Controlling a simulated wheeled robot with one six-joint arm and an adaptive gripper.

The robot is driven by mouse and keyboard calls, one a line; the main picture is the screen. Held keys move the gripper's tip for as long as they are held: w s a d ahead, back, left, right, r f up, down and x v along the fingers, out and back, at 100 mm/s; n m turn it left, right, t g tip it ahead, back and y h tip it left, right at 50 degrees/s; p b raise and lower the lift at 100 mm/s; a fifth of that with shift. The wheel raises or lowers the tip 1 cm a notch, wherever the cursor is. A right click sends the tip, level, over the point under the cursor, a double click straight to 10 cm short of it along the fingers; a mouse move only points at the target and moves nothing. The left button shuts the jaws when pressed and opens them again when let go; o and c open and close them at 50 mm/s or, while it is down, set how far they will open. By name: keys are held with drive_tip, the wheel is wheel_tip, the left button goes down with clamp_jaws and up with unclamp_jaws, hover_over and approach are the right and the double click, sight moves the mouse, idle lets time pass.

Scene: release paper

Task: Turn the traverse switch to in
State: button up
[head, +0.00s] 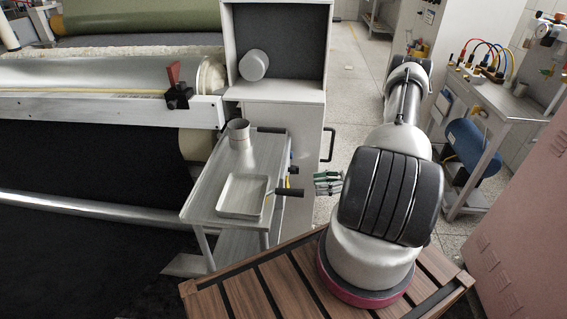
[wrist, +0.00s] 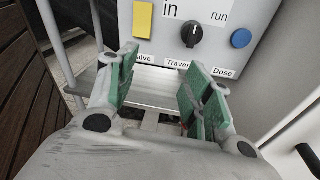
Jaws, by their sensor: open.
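The traverse switch (wrist: 191,36) is a black rotary knob on a light grey panel in the wrist view, with "in" printed at its upper left and "run" at its upper right. A pale mark on the knob seems to lean up and right towards "run", but it is small. My gripper (wrist: 162,78) is open and empty, its green-padded fingers below the knob in the picture and apart from it. In the head view my gripper (head: 328,183) is beside the grey cabinet, right of the metal cart. The switch cannot be clearly made out there.
A yellow switch (wrist: 143,21) labelled as a valve is left of the knob, and a blue Dose button (wrist: 241,38) is right. The metal cart (head: 196,190) carries a cup (head: 239,135) and a shallow tray (head: 242,197). A black door handle (head: 329,145) juts from the cabinet (head: 285,125).

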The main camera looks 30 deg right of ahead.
drive_tip(key=m+t, duration=0.1)
drive_tip(key=t, duration=0.1)
approach(297, 173)
drive_tip(key=w+a, duration=0.1)
drive_tip(key=w, duration=0.1)
drive_tip(key=shift+m, duration=0.3)
drive_tip(key=x, duration=0.5)
drive_tip(key=r+x, duration=0.1)
drive_tip(key=x, duration=0.2)
drive_tip(key=shift+s+a, duration=0.1)
drive_tip(key=shift+s, duration=0.05)
drive_tip(key=c, duration=1)
